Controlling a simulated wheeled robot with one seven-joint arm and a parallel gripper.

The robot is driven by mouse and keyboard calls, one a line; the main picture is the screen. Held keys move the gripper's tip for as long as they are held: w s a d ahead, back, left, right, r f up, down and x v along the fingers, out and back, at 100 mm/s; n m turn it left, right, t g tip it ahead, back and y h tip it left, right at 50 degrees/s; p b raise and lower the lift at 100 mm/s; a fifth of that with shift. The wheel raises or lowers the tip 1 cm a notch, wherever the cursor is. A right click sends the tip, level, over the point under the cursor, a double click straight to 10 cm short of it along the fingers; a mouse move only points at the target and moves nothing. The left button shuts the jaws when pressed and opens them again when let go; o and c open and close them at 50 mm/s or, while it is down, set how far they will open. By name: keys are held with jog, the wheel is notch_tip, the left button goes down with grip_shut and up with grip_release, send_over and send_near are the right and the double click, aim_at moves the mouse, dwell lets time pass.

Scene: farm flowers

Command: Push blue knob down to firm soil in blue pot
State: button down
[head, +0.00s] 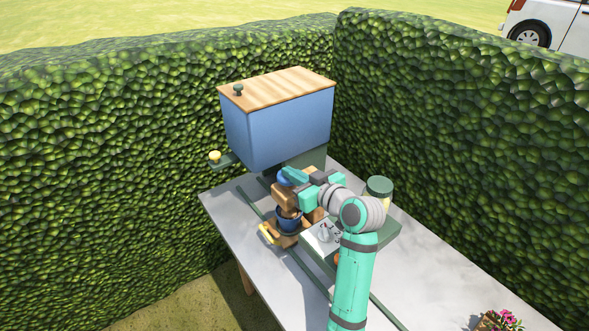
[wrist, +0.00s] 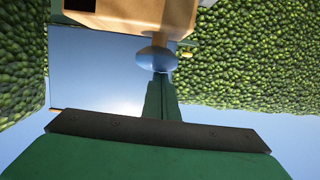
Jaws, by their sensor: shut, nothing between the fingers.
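The blue knob (wrist: 157,60) is a rounded disc beside a tan wooden block in the wrist view. In the head view the blue knob (head: 283,179) shows only in part beside my gripper (head: 287,172). In the wrist view the fingers of my gripper (wrist: 159,78) are together and empty, with their tips at the knob. I cannot tell whether they touch it. The blue pot (head: 289,221) stands upright below the wooden press (head: 283,196), on a brown carriage with a yellow handle (head: 265,234). The soil inside is hard to make out.
A blue hopper (head: 280,130) with a wooden lid stands behind my gripper, with a yellow knob (head: 215,155) at its left. A green-lidded jar (head: 379,188) and a numbered dial (head: 325,235) are near my arm. Rails cross the grey table (head: 430,275). Hedges enclose the back.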

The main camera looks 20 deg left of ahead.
jog(key=shift+w+d+f, duration=0.35)
jog(key=shift+d, duration=0.15)
jog(key=shift+d+r, duration=0.1)
jog(key=shift+d, duration=0.05)
jog(key=r, duration=0.4)
jog(key=shift+a, duration=0.25)
jog(key=v, duration=1)
jog(key=shift+s+a+r, duration=0.25)
jog(key=shift+w, duration=0.1)
